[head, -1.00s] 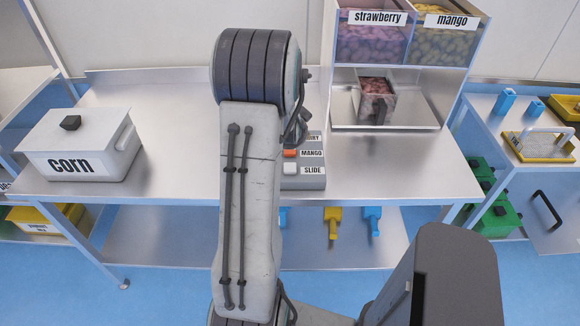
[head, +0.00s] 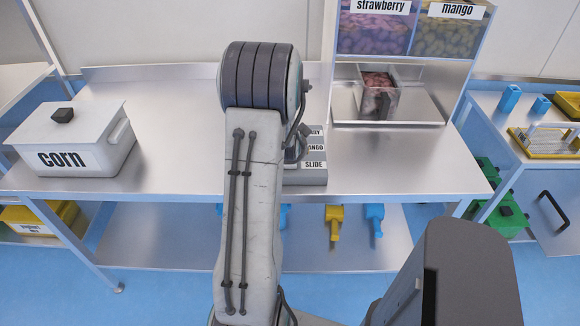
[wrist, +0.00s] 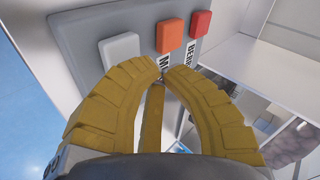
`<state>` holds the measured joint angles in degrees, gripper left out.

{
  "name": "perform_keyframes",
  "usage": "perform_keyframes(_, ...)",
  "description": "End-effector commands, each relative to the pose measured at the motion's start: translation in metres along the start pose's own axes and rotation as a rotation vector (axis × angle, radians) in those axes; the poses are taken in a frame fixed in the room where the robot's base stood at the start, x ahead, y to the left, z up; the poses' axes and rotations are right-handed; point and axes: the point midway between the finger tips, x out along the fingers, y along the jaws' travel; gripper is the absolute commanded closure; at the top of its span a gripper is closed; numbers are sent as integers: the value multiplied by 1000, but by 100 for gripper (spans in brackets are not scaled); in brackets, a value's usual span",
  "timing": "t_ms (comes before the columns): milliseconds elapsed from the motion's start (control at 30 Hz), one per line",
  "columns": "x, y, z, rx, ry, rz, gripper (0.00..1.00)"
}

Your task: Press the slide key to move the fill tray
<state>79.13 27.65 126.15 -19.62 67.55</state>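The grey key panel (head: 312,178) stands on the steel table, with SLIDE and MANGO labels readable and its keys hidden behind my arm. In the wrist view the panel (wrist: 75,30) shows a white key (wrist: 120,48), an orange key (wrist: 169,36) and a red key (wrist: 201,24). The white key's label is hidden. My gripper (wrist: 164,70) has its yellow fingertips nearly together and empty, in front of the panel near the white and orange keys; contact cannot be told. The metal fill tray (head: 425,108) holds a clear container (head: 378,98) with reddish pieces, below the bins.
Strawberry (head: 375,30) and mango (head: 448,30) bins stand above the tray. A white corn box (head: 75,140) sits at the table's left. The table middle-left (head: 175,130) is clear. A side table (head: 490,110) stands at right.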

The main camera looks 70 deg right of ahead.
Motion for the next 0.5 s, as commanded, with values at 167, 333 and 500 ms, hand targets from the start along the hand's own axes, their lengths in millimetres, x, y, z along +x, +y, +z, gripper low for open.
perform_keyframes(167, 5, 4, 2, 0, 0, -1, 100)
perform_keyframes(333, 4, 4, 2, 0, 0, -1, 100)
perform_keyframes(500, 4, 4, 2, 0, 0, 0, 100)
